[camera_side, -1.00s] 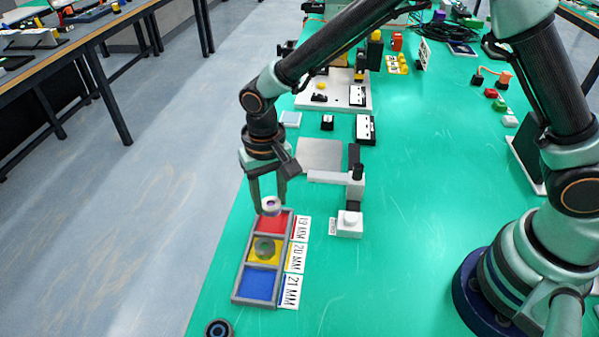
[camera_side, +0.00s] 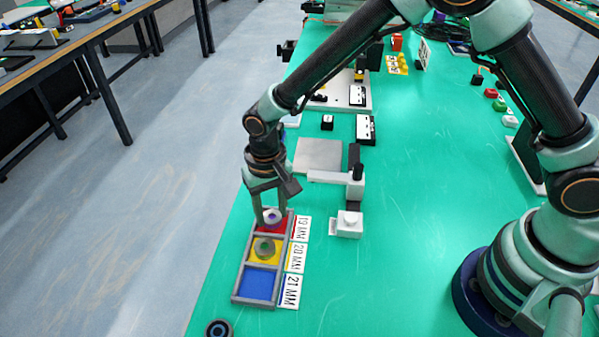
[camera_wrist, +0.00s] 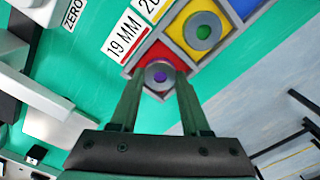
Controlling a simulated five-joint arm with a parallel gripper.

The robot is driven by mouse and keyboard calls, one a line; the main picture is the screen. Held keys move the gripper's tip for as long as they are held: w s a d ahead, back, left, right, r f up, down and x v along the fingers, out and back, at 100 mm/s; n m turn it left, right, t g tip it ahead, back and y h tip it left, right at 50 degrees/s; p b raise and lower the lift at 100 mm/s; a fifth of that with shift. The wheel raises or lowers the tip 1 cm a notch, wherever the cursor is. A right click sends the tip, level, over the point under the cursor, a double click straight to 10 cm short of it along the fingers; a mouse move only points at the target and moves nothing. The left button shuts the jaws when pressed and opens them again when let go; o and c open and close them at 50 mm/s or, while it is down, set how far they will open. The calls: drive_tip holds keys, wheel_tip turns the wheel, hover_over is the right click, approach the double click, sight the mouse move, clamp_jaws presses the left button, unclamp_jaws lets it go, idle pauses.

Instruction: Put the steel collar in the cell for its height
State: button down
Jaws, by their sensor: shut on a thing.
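My gripper (camera_side: 272,218) is shut on the steel collar (camera_side: 273,216), a small grey ring with a purple-looking centre. It is low over the red cell (camera_side: 268,229), labelled 19 MM, at the far end of the three-cell tray (camera_side: 239,285). The wrist view shows the collar (camera_wrist: 159,75) between the two fingertips, over the red cell (camera_wrist: 150,56). I cannot tell whether the collar touches the cell floor. Another grey ring (camera_side: 264,247) lies in the yellow 20 MM cell (camera_side: 252,257). The blue 21 MM cell (camera_side: 258,284) is empty.
A height gauge (camera_side: 348,222) with a grey plate (camera_side: 318,154) stands beyond the tray on the right. A dark round part (camera_side: 218,328) is near the front edge.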

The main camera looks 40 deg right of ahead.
sight(271, 215)
drive_tip(key=shift+c, duration=1.9)
unclamp_jaws()
wheel_tip(271, 215, up, 12)
drive_tip(key=s+d+r+t, duration=0.2)
drive_tip(key=d+r, duration=0.7)
drive_tip(key=d, duration=0.2)
drive_tip(key=s+d+r+n+t, duration=0.1)
drive_tip(key=s+d+r+t, duration=0.1)
drive_tip(key=s+d, duration=0.6)
drive_tip(key=d+t, duration=0.1)
drive_tip(key=d, duration=0.2)
drive_tip(key=shift+s+r+n+t, duration=0.15)
drive_tip(key=shift+r+n+t, duration=0.15)
drive_tip(key=shift+n, duration=0.1)
drive_tip(key=shift+d, duration=0.1)
